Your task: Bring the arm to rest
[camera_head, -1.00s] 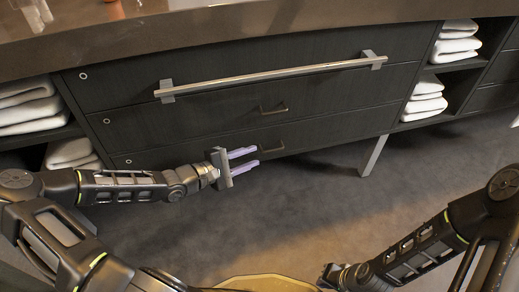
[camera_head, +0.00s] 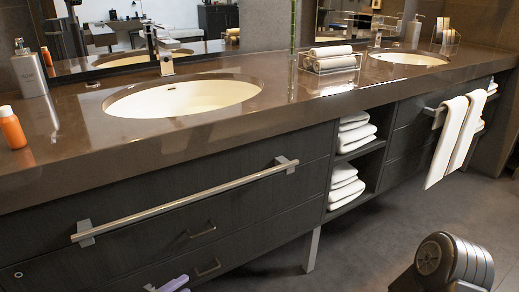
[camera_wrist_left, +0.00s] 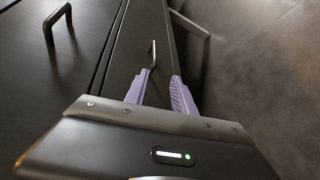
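My left gripper (camera_head: 172,284) shows only as pale purple fingertips at the bottom edge of the head view, low in front of the dark drawers (camera_head: 150,235). In the left wrist view its two purple fingers (camera_wrist_left: 162,88) stand apart with nothing held between them. A thin drawer handle (camera_wrist_left: 153,55) shows beyond the fingertips; I cannot tell how near it is. Part of my right arm (camera_head: 455,265) shows at the lower right of the head view. My right gripper is out of view.
A long metal rail (camera_head: 190,200) juts from the drawer front. The brown counter (camera_head: 270,122) above carries two sinks, an orange bottle (camera_head: 12,127), a soap dispenser (camera_head: 30,68) and a towel tray (camera_head: 331,64). White towels (camera_head: 455,135) hang at right. The floor (camera_head: 340,250) in front is clear.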

